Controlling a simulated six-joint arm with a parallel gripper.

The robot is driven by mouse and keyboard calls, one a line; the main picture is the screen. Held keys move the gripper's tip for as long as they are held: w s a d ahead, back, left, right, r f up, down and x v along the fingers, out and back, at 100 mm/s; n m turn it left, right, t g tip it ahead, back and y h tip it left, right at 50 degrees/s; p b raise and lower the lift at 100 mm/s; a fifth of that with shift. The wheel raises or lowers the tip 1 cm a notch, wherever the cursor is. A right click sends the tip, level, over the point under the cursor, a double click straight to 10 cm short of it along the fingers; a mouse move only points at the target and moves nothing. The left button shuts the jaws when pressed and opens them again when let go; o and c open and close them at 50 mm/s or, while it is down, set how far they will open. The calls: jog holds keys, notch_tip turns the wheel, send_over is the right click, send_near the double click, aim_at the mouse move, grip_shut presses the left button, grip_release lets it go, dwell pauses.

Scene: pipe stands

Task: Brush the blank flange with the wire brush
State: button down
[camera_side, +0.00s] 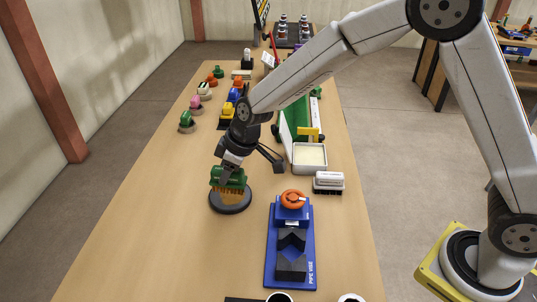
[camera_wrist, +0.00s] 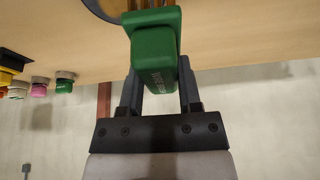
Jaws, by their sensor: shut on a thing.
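My gripper (camera_side: 230,170) is shut on the green handle of the wire brush (camera_side: 229,180). The brush is held with its orange-brown bristles pointing down. Below it, the blank flange (camera_side: 231,206), a dark round disc, lies flat on the table. The bristle ends appear to meet the flange's top face, though exact contact is hard to tell. In the wrist view the green handle (camera_wrist: 155,50) sits between my two dark fingers (camera_wrist: 160,92), and part of the flange's rim shows at the top edge behind the brush.
A blue pipe vise (camera_side: 275,255) with an orange knob stands right of the flange. A white-topped brush (camera_side: 328,181) and a shallow tray (camera_side: 296,168) are behind it. Several coloured fittings (camera_side: 195,103) line the far left. The table left of the flange is clear.

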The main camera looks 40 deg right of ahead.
aim_at(230, 188)
jog(key=shift+f, duration=2.75)
jog(key=shift+w+d+f, duration=0.25)
jog(key=shift+f, duration=0.2)
jog(key=shift+w+d+f, duration=0.2)
jog(key=shift+f, duration=0.25)
jog(key=shift+w+d, duration=2.75)
jog(key=shift+d, duration=0.2)
jog(key=shift+w+a, duration=0.5)
jog(key=shift+a, duration=0.1)
jog(key=shift+s+a, duration=3.2)
jog(key=shift+a, duration=0.2)
jog(key=shift+w+a, duration=0.45)
jog(key=shift+w, duration=0.15)
jog(key=shift+w+d, duration=1.55)
jog(key=shift+d, duration=0.15)
jog(key=shift+w+d, duration=1.5)
jog(key=shift+d, duration=0.2)
jog(key=shift+w+r, duration=0.1)
jog(key=shift+r, duration=0.05)
notch_tip(230, 188, up, 8)
